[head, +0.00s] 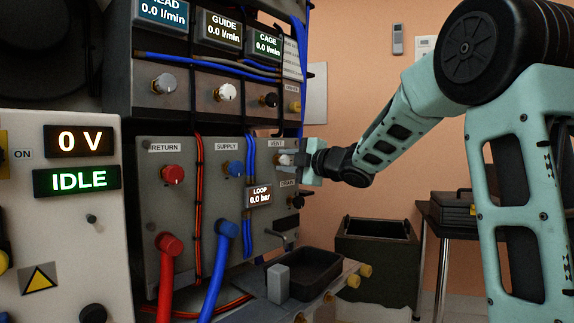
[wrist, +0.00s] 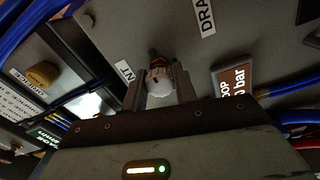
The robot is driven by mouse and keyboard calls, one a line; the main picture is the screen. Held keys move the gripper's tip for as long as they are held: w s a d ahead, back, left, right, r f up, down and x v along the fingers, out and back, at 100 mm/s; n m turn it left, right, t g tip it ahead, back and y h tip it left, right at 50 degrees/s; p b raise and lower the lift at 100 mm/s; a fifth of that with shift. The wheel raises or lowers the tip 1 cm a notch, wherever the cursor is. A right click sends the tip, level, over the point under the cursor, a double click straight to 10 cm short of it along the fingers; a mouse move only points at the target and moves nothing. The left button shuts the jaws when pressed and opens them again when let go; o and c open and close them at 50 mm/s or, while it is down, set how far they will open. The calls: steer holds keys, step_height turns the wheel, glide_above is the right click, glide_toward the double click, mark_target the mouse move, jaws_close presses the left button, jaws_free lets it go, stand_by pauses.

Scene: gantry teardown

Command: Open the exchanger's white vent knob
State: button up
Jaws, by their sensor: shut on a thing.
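The exchanger's grey panel (head: 215,158) carries labelled knobs. The white vent knob (head: 284,160) sits under the VENT label and is partly hidden by my gripper. My gripper (head: 291,160) reaches it from the right and is shut on it. In the wrist view the white knob (wrist: 159,82) shows between the two fingers of my gripper (wrist: 160,92), with a brass stem behind it. How far the knob is turned I cannot tell. The loop display (head: 260,196) reads 0.0 bar.
A red RETURN knob (head: 172,174), a blue SUPPLY knob (head: 235,168) and a black DRAIN knob (head: 297,202) are on the same panel. A dark tray (head: 304,272) juts out below. A dark bin (head: 377,257) stands at the right, beside a table (head: 445,215).

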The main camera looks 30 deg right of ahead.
steer(key=o, duration=1)
steer(key=shift+c, duration=0.2)
steer(key=p+v, duration=0.1)
steer(key=v, duration=1.6)
steer(key=shift+s+p, duration=0.2)
steer(key=shift+p, duration=0.2)
steer(key=shift+f, duration=0.1)
